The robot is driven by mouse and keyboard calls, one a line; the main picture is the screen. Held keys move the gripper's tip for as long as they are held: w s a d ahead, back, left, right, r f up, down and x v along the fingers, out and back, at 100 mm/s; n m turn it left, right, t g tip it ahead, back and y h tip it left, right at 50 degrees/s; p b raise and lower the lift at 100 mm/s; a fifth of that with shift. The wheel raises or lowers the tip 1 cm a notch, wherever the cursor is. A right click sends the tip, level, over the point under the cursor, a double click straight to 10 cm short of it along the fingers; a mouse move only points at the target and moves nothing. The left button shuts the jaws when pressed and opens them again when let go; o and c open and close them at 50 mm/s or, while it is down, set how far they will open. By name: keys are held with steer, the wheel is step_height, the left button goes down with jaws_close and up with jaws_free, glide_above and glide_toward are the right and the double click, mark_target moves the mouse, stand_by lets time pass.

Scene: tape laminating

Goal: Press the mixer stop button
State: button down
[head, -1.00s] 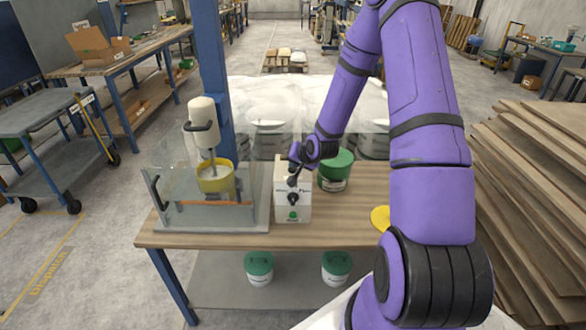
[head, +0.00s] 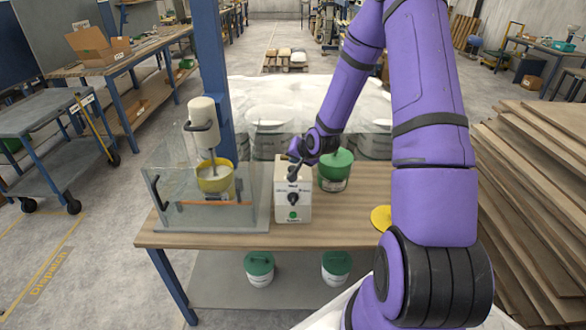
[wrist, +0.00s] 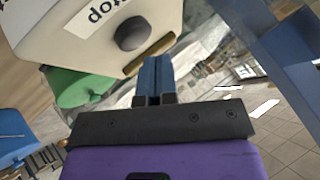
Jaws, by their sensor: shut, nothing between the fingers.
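The white control box (head: 293,205) stands upright on the wooden table, right of the mixer (head: 203,122). Its front carries a dark dial and a green button (head: 293,215). My gripper (head: 293,174) is at the top of the box front and hides part of it in the head view. In the wrist view the box shows an upside-down "stop" label beside a dark round button (wrist: 131,33). My gripper (wrist: 154,62) is shut and empty there, its tips just beside the box edge and near that button. I cannot tell whether they touch the box.
A yellow bowl (head: 215,179) sits under the mixer behind a clear guard (head: 170,205). A green-lidded tub (head: 335,172) stands right of the box, behind my gripper. A yellow disc (head: 381,218) lies farther right. The tabletop in front of the tub is clear.

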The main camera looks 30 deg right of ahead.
mark_target(294, 167)
steer(key=shift+r, duration=0.1)
steer(key=shift+r, duration=2.45)
steer(key=shift+a+r, duration=0.1)
steer(key=shift+r, duration=0.05)
steer(key=s+a+r+n+g+h, duration=0.1)
steer(key=s+a+r+n, duration=0.15)
steer(key=s+r, duration=0.35)
steer(key=s+a+r+n+g, duration=0.1)
steer(key=s+a+r, duration=0.25)
steer(key=r, duration=0.45)
steer(key=s+a+r+n+g+h, duration=0.1)
steer(key=s+a+r+n, duration=0.1)
steer(key=s+a+r, duration=0.35)
steer(key=s+a+r+n, duration=0.1)
steer(key=s+r, duration=0.2)
steer(key=s, duration=0.3)
steer(key=s+a+r+n+y, duration=0.1)
steer(key=s+r, duration=0.2)
steer(key=s, duration=0.3)
steer(key=s+a+r+n+g, duration=0.1)
steer(key=s+a+r, duration=0.1)
steer(key=s, duration=0.5)
steer(key=shift+r+y, duration=0.3)
steer(key=shift+r, duration=0.35)
steer(key=shift+a, duration=0.1)
